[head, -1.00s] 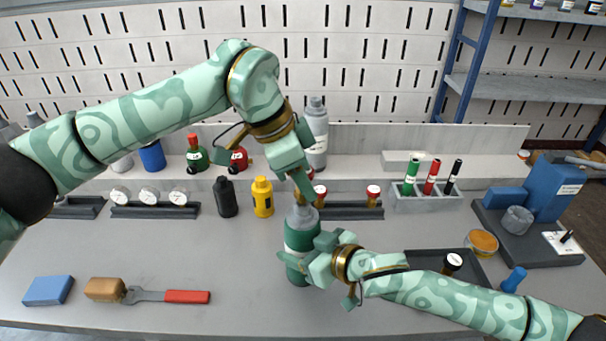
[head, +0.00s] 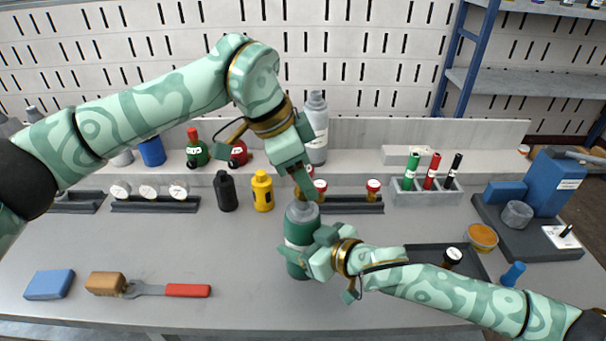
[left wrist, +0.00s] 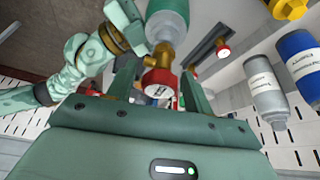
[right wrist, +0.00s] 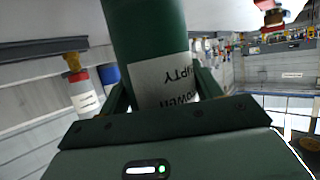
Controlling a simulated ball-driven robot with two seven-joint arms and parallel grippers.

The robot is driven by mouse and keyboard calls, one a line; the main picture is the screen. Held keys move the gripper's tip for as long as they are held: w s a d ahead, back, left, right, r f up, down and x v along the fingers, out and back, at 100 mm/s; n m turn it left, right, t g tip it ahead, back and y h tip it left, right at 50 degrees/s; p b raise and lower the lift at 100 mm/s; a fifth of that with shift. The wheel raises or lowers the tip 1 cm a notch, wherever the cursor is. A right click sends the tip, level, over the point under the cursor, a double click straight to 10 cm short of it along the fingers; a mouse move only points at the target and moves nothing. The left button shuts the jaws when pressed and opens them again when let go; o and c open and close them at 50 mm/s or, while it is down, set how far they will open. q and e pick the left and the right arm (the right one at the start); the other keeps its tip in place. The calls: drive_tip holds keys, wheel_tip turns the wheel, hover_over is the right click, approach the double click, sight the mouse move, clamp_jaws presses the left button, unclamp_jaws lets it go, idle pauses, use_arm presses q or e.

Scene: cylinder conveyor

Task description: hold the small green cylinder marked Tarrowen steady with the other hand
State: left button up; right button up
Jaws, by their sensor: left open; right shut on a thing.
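The small green cylinder (head: 299,232) is upright near the middle of the bench, with a grey shoulder and a brass valve on top. In the right wrist view its white label (right wrist: 163,82) reads "EMPTY" and part of a name ending in "OWEN". My right gripper (head: 305,258) is shut on the cylinder's body from the right. My left gripper (head: 303,184) is open above it. In the left wrist view the brass valve with a red cap (left wrist: 158,84) lies between the left fingers. Whether the fingers touch it, I cannot tell.
A black bottle (head: 225,191) and a yellow one (head: 262,191) stand left of the cylinder. Behind are a dark rack (head: 350,205) with red-capped valves and a marker holder (head: 427,196). A dark tray (head: 478,262) lies right. A red-handled wrench (head: 187,290) lies front left.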

use_arm(q)
drive_tip(key=shift+r, duration=0.9)
drive_tip(key=shift+f, duration=1.3)
clamp_jaws()
unclamp_jaws()
drive_tip(key=shift+r, duration=0.1)
